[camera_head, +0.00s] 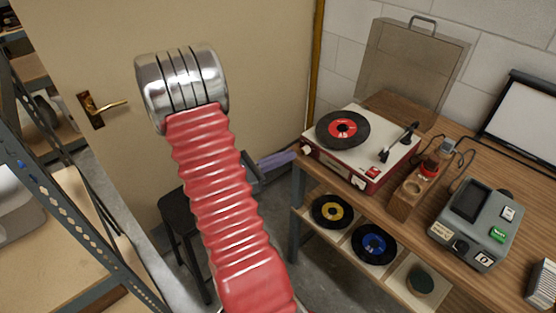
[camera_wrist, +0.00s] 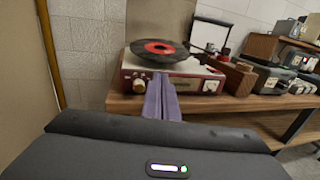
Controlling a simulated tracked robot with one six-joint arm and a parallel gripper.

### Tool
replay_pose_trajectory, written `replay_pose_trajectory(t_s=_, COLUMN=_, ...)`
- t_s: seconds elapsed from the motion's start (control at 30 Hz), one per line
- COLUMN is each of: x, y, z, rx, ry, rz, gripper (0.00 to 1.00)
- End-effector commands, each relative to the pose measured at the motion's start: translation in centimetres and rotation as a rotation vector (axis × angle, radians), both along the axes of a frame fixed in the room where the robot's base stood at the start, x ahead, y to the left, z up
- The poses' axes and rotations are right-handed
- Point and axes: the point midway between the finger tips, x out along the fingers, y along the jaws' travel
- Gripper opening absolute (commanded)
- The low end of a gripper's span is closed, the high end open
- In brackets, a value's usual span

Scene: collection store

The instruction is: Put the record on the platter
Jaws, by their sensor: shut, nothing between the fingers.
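A black record with a red label (camera_head: 343,129) lies on the record player (camera_head: 345,175), over the platter, which it hides. In the wrist view the record (camera_wrist: 159,47) looks roughly flat above the player's red and cream body (camera_wrist: 190,82); I cannot tell if it is fully seated. The tonearm (camera_head: 400,142) is to the right of the record. My gripper (camera_head: 293,155) has lilac fingers, shut and empty. They are by the player's front left corner, apart from the record. In the wrist view the fingers (camera_wrist: 162,98) point towards the player's front.
A record with a yellow label (camera_head: 332,211) and one with a blue label (camera_head: 374,244) lie on the lower shelf. A wooden block (camera_head: 408,197) and a grey device (camera_head: 475,224) stand right of the player. A dark stool (camera_head: 180,215) stands left of the bench.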

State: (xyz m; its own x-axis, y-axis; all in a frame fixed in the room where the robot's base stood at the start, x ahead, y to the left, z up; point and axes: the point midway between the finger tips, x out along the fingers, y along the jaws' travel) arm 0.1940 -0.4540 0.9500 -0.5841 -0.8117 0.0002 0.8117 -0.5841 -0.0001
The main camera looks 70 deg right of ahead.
Motion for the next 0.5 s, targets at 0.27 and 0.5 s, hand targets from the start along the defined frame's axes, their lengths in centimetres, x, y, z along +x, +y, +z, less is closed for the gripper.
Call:
replay_pose_trajectory(t_s=0.27, x=-2.2, y=-2.8, z=0.0, rx=0.001, ry=-0.001, rz=-0.004, gripper=0.0)
replay_pose_trajectory(t_s=0.5, x=-4.0, y=-5.3, z=0.0, rx=0.0, ry=0.0, rz=-0.004, gripper=0.0)
